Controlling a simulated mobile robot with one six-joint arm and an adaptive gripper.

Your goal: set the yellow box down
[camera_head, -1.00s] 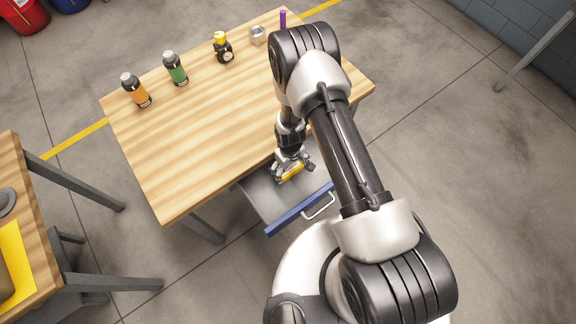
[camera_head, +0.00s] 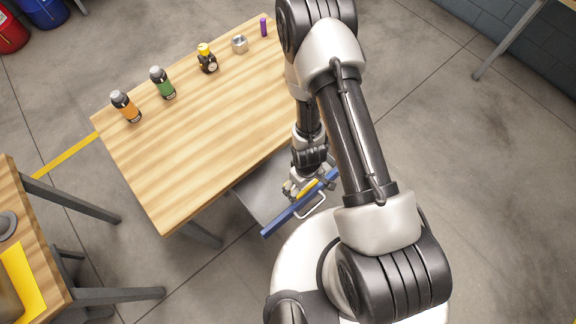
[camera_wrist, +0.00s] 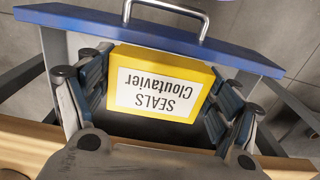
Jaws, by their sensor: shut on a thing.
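My gripper (camera_head: 303,188) is shut on the yellow box (camera_wrist: 163,60), with one finger pad on each side of it. The box carries a white label reading "SEALS Cloutavier", upside down in the wrist view. In the head view only a small yellow part of the box (camera_head: 309,188) shows between the fingers. The box is over the open grey drawer (camera_head: 258,192), close to the drawer's blue front (camera_head: 285,218). I cannot tell whether the box touches the drawer floor.
The drawer sits under a wooden table (camera_head: 190,130). Orange (camera_head: 126,106) and green (camera_head: 162,83) bottles, a yellow-topped item (camera_head: 207,58), a metal nut (camera_head: 239,44) and a purple cylinder (camera_head: 264,27) stand along its far edge. Another table (camera_head: 45,235) is at left.

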